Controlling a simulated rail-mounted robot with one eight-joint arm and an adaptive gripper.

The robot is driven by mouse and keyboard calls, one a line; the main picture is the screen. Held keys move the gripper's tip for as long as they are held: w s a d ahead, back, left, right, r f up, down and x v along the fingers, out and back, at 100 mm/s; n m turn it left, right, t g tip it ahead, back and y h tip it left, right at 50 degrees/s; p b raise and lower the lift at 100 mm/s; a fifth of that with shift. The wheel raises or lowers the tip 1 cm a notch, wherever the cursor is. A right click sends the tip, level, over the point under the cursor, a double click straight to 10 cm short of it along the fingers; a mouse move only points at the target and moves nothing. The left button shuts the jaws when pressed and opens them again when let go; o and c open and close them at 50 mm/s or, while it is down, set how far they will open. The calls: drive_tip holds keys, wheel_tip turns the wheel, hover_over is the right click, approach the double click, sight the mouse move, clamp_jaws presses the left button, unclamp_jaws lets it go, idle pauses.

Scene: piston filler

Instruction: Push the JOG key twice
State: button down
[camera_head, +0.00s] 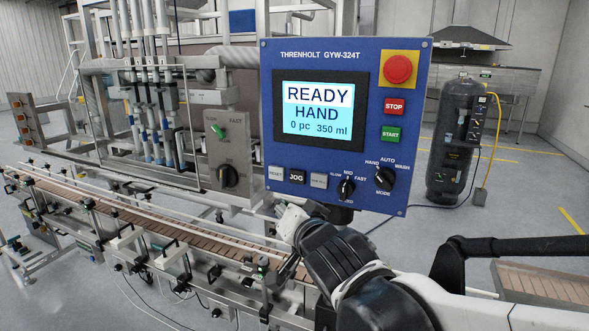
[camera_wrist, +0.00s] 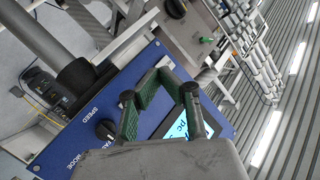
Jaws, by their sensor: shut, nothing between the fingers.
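The JOG key (camera_head: 297,177) is a black square key in the bottom row of the blue control panel (camera_head: 345,172), between a grey RESET key (camera_head: 276,173) and another grey key (camera_head: 319,181). The display (camera_head: 318,108) reads READY, HAND, 0 pc, 350 ml. In the wrist view my gripper (camera_wrist: 157,78) is shut and empty, in front of the panel (camera_wrist: 65,150). The display (camera_wrist: 198,124) shows partly behind its fingers. I cannot make out the JOG key there. In the head view my arm is below the panel and its fingertips are hard to tell.
The speed knob (camera_head: 346,188) and mode knob (camera_head: 385,177) lie right of the keys. The red emergency stop (camera_head: 398,69), STOP key (camera_head: 394,106) and START key (camera_head: 391,134) are above. A conveyor (camera_head: 150,225) runs below left.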

sight(297, 177)
drive_tip(key=shift+w+a+r+y, duration=0.1)
drive_tip(key=shift+a+r+y, duration=0.1)
drive_tip(key=shift+a+r, duration=0.3)
drive_tip(key=shift+w+a+r+y, duration=0.1)
drive_tip(key=shift+a+r+y, duration=0.1)
drive_tip(key=shift+a, duration=0.5)
drive_tip(key=shift+w+d+b, duration=0.3)
drive_tip(key=shift+w+d, duration=0.3)
drive_tip(key=shift+w, duration=0.7)
drive_tip(key=shift+w+d+b, duration=0.25)
drive_tip(key=shift+w+d, duration=0.4)
drive_tip(key=shift+w, duration=0.65)
drive_tip(key=shift+w+d+b, duration=0.3)
drive_tip(key=shift+w+d, duration=0.3)
drive_tip(key=shift+w, duration=0.7)
drive_tip(key=shift+w, duration=0.15)
drive_tip(key=shift+w+d, duration=0.2)
drive_tip(key=shift+w, duration=0.1)
